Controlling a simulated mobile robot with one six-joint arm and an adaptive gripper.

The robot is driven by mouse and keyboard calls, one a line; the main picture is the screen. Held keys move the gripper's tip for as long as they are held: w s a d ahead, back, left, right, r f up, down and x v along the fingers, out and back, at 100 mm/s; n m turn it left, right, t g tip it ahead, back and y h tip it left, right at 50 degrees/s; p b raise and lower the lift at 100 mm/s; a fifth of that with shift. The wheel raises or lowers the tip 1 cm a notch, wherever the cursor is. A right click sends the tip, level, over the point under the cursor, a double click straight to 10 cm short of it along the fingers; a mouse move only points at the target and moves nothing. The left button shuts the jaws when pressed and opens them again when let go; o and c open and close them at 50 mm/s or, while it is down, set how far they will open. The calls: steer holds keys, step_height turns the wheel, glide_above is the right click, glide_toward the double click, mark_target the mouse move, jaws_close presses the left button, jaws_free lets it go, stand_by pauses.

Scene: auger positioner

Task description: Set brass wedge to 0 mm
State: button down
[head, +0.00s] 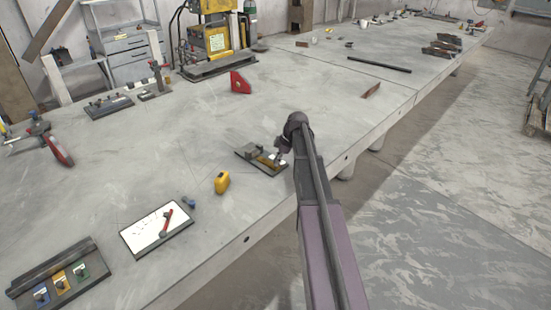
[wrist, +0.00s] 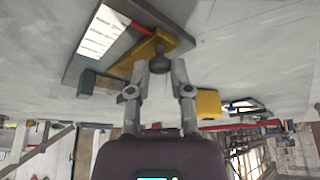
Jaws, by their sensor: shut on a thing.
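The positioner is a small dark plate (head: 250,154) lying on the bench near its front edge, left of my arm's end. The brass wedge (head: 268,161) shows as a small tan piece on it, partly hidden by my gripper (head: 283,147). In the wrist view, the brass wedge (wrist: 130,65) lies on the dark plate, beside a white scale card (wrist: 98,37) with a red strip (wrist: 142,28). A dark grey rounded knob (wrist: 159,62) stands at the wedge, and my gripper (wrist: 159,70) is shut on it. The scale marks are too small to read.
A yellow block (head: 222,182) stands left of the positioner. A framed white board (head: 140,232) with a red piece lies further left. A red angle piece (head: 240,83) stands behind. The bench around the positioner is mostly clear; its front edge is close.

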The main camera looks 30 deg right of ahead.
steer(key=c, duration=0.5)
jaws_free()
steer(key=shift+s+d, duration=0.15)
steer(key=shift+c, duration=0.2)
